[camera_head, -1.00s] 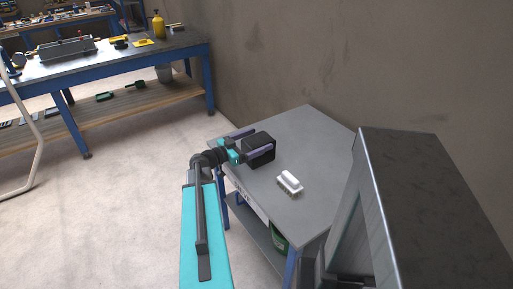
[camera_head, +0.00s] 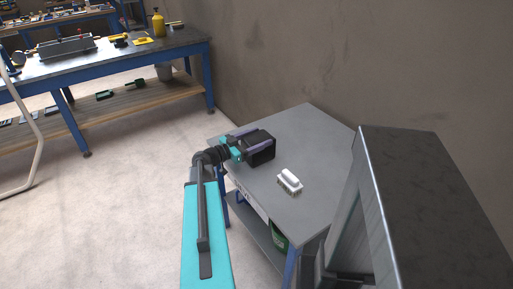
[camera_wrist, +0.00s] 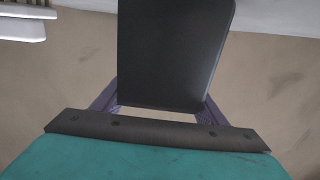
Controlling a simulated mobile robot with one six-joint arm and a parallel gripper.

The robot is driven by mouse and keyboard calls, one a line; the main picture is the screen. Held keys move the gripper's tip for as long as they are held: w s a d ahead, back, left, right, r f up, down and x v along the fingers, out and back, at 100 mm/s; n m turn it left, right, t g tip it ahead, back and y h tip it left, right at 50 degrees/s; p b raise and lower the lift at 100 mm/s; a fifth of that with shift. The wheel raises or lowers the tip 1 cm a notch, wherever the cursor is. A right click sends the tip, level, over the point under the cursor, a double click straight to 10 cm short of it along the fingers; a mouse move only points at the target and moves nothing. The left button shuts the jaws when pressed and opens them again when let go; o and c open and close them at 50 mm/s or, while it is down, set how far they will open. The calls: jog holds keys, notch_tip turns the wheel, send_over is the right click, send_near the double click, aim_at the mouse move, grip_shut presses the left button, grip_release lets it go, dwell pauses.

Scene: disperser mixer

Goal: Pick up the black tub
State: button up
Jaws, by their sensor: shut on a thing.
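The black tub (camera_head: 261,149) is near the far left side of the small grey table (camera_head: 310,130). My gripper (camera_head: 255,146) has its two purple fingers along opposite sides of the tub and is shut on it. In the wrist view the black tub (camera_wrist: 172,50) fills the upper middle, between the fingers (camera_wrist: 160,108). I cannot tell for sure whether its base touches the tabletop.
A white brush-like block (camera_head: 289,182) lies on the table near the tub. A tall grey metal cabinet or machine (camera_head: 410,200) stands at the right. The wall (camera_head: 330,60) is behind the table. A blue workbench (camera_head: 120,62) is at the far left.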

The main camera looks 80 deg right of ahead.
jog(key=shift+c, duration=1.4)
jog(key=shift+r, duration=0.1)
jog(key=shift+r+b, duration=0.55)
jog(key=shift+r, duration=4.4)
